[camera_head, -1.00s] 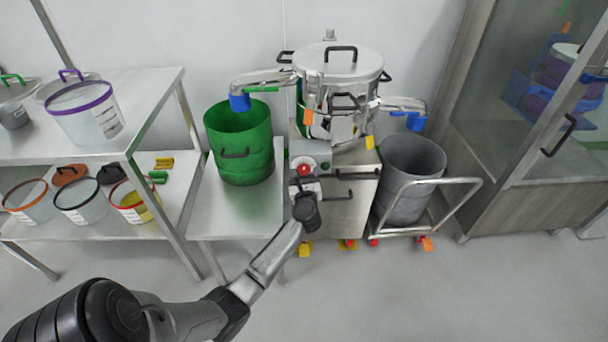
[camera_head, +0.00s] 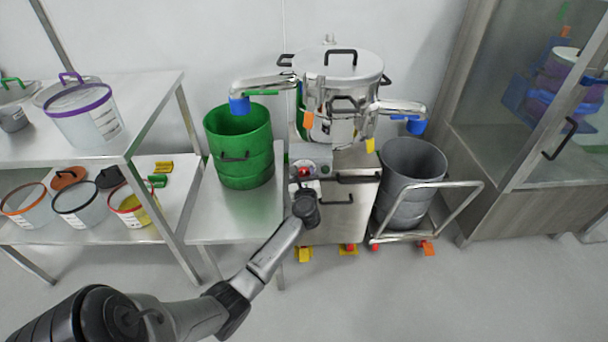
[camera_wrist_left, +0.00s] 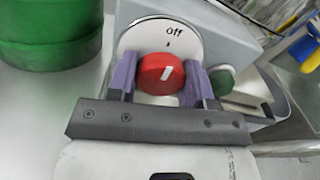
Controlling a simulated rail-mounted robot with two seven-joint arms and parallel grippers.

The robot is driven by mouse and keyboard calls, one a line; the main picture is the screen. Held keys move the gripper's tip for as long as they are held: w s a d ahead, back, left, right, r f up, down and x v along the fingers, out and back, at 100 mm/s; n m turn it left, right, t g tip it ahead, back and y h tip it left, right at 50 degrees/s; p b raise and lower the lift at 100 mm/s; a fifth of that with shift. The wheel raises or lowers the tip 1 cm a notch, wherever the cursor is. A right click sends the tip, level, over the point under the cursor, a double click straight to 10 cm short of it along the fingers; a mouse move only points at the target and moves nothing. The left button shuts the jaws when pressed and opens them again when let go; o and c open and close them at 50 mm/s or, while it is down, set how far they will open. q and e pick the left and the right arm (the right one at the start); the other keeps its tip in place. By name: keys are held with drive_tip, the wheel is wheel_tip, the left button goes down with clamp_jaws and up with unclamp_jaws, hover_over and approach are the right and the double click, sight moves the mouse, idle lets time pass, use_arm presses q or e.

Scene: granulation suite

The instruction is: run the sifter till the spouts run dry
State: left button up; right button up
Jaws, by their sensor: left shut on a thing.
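The steel sifter (camera_head: 338,66) stands against the wall, lid on. Its left spout (camera_head: 265,84) ends in a blue sleeve (camera_head: 239,105) over the green drum (camera_head: 240,148). Its right spout (camera_head: 398,106) ends in a blue sleeve (camera_head: 415,127) above the grey drum (camera_head: 411,180). I make out no stream of material at either spout. My left gripper (camera_head: 304,186) is at the control panel. In the left wrist view its fingers (camera_wrist_left: 160,80) are shut on the red knob (camera_wrist_left: 158,74). The knob's white mark leans slightly right below the "Off" label (camera_wrist_left: 173,31). My right gripper is out of view.
A green button (camera_wrist_left: 222,80) sits right of the knob. The grey drum stands on a wheeled trolley (camera_head: 450,213), the green drum on a steel table (camera_head: 225,212). Shelves with tubs (camera_head: 85,110) fill the left; a glass cabinet (camera_head: 530,110) stands right. The floor in front is clear.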

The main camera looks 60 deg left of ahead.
use_arm(q)
drive_tip(key=shift+c, duration=1.3)
drive_tip(key=shift+r+m+p, duration=0.15)
drive_tip(key=shift+m+p, duration=0.25)
drive_tip(key=shift+p, duration=0.25)
drive_tip(key=m+p, duration=0.6)
drive_tip(key=shift+m, duration=0.3)
drive_tip(key=m+p, duration=0.2)
drive_tip(key=shift+m, duration=0.4)
drive_tip(key=m+p, duration=0.2)
drive_tip(key=m, duration=0.1)
drive_tip(key=shift+m, duration=0.3)
drive_tip(key=shift+m+p, duration=0.95)
drive_tip(key=shift+m, duration=1.25)
